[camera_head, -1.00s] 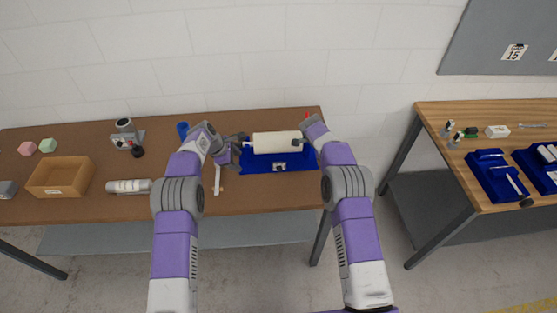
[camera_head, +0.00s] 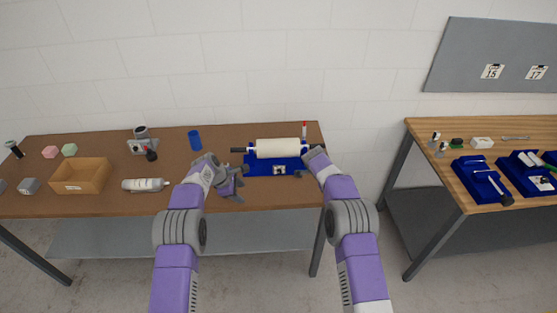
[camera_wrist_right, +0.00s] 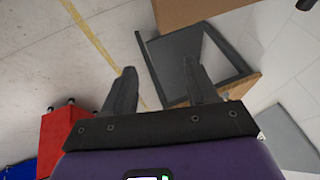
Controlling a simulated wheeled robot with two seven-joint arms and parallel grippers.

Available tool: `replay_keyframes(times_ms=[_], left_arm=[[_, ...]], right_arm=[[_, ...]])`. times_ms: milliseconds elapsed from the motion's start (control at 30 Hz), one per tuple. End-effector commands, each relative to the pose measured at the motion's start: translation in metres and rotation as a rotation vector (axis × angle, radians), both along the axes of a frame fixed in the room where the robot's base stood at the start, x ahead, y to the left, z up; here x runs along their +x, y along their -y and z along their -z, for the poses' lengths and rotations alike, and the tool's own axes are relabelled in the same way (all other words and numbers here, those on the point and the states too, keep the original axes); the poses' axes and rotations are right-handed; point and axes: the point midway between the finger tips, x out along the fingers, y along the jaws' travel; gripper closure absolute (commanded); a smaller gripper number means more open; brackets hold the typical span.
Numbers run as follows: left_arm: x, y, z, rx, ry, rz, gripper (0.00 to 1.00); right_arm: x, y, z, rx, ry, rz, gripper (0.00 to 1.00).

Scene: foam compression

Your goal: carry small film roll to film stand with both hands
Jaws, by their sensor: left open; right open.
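The small film roll (camera_head: 277,148) is a cream-white cylinder with dark shaft ends. It lies level across the blue film stand (camera_head: 258,169) at the right end of the brown table. My left gripper (camera_head: 236,183) is open and empty, in front of the stand's left side and apart from the roll. My right gripper is at the stand's right end in the head view, largely hidden by its own wrist. In the right wrist view its two fingers (camera_wrist_right: 160,90) are spread with nothing between them.
On the brown table (camera_head: 100,206) are an open cardboard box (camera_head: 81,176), a grey-white bottle (camera_head: 145,185), a blue cylinder (camera_head: 195,140) and a camera-like device (camera_head: 141,141). A wooden table (camera_head: 490,139) at the right, across a gap, holds blue stands (camera_head: 478,177).

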Motion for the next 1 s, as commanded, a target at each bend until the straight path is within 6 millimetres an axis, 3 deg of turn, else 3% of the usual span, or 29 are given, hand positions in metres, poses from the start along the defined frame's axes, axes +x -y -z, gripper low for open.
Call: replay_keyframes(times_ms=[300,500,700,1000], left_arm=[[0.000,0.000,0.000,0.000,0.000,0.000,0.42],[0.000,0.000,0.000,0.000,0.000,0.000,0.42],[0.000,0.000,0.000,0.000,0.000,0.000,0.42],[0.000,0.000,0.000,0.000,0.000,0.000,0.42]], right_arm=[[-0.011,-0.025,-0.060,0.001,0.007,-0.002,0.42],[-0.018,-0.038,-0.090,0.000,0.005,-0.001,0.42],[-0.021,-0.043,-0.103,0.000,0.004,0.000,0.42],[-0.021,-0.043,-0.103,0.000,0.004,0.001,0.42]])
